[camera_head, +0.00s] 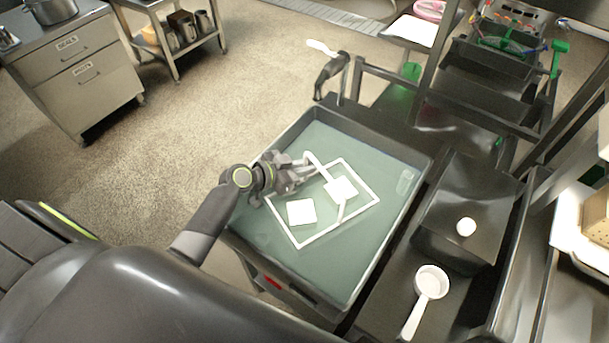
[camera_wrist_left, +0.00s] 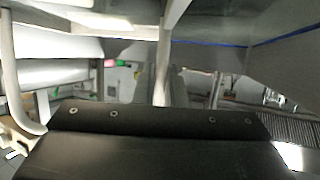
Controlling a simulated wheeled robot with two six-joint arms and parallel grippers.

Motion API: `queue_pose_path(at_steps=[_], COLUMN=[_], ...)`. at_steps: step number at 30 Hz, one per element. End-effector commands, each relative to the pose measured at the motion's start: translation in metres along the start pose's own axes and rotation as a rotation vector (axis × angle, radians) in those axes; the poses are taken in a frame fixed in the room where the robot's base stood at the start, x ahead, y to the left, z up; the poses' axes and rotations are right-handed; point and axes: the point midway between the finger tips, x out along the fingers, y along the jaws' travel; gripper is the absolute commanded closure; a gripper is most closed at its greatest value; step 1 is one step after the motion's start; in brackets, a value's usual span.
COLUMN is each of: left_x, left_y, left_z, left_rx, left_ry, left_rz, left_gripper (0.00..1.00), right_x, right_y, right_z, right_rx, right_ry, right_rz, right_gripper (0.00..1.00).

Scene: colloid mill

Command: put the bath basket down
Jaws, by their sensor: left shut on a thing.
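The bath basket is a white rectangular frame (camera_head: 283,228) in the teal-floored bath (camera_head: 340,135), right of the middle of the head view. Two white square pieces (camera_head: 301,212) show within its outline. A white handle bar (camera_head: 320,168) rises over it. My left gripper (camera_head: 300,172) is shut on this handle, reaching in from the left. In the left wrist view a pale upright bar (camera_wrist_left: 162,65) stands in front of the gripper. I cannot tell whether the basket touches the bath floor. My right gripper is not in view.
A dark sink (camera_head: 490,190) with a small white round item (camera_head: 466,227) lies right of the bath. A white ladle-like scoop (camera_head: 430,283) lies in front of it. Dark rails (camera_head: 400,80) stand behind the bath.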

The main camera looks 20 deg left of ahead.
Motion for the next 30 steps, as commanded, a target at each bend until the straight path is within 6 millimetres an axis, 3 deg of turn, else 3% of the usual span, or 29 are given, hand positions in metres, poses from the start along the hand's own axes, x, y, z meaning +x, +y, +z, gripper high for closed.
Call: queue_pose_path(at_steps=[6,20,21,25,30], left_x=[0.010,0.012,0.011,0.011,0.011], left_y=[0.000,0.000,0.000,0.000,0.000], left_z=[0.024,0.030,0.030,0.030,0.029], left_rx=[-0.002,0.000,0.001,0.001,0.000], left_ry=[0.000,0.000,-0.005,-0.004,-0.003], left_rz=[0.001,0.000,0.000,0.000,0.000], left_gripper=[1.00,1.00,0.84,0.68,0.68], right_x=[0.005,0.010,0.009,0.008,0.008], right_y=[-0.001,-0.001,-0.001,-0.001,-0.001], right_z=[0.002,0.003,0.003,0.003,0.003], right_rx=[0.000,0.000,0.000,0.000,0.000], right_ry=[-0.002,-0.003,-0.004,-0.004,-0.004], right_rz=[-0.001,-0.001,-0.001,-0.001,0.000], right_gripper=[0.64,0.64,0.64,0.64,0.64])
